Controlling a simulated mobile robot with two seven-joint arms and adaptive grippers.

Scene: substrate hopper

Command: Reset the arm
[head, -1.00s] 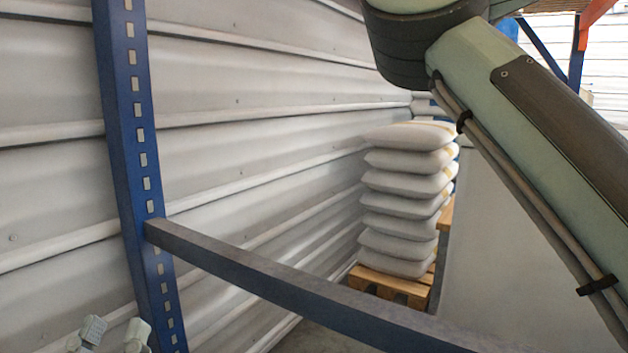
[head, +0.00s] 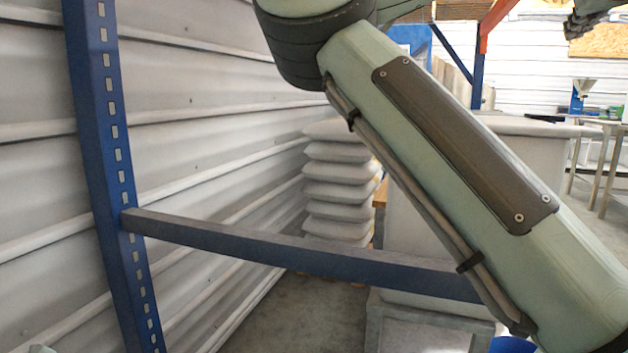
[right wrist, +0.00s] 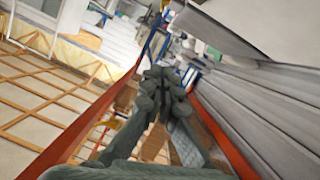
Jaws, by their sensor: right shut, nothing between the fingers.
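My right arm (head: 352,62) crosses the head view from the lower right up to the top middle, its pale green link close to the camera. My right gripper (head: 590,18) shows dark and partly cut off at the top right corner, raised in the air. In the right wrist view its fingers (right wrist: 165,88) are together with nothing between them, pointing away over the hall. My left gripper is not in view.
A blue rack post (head: 100,150) and its crossbar (head: 290,250) stand close at the left. Behind are white sacks (head: 335,190) by a ribbed wall (head: 210,80). A grey cabinet (head: 420,330) stands below the arm. A small funnel (head: 583,86) is at the far right.

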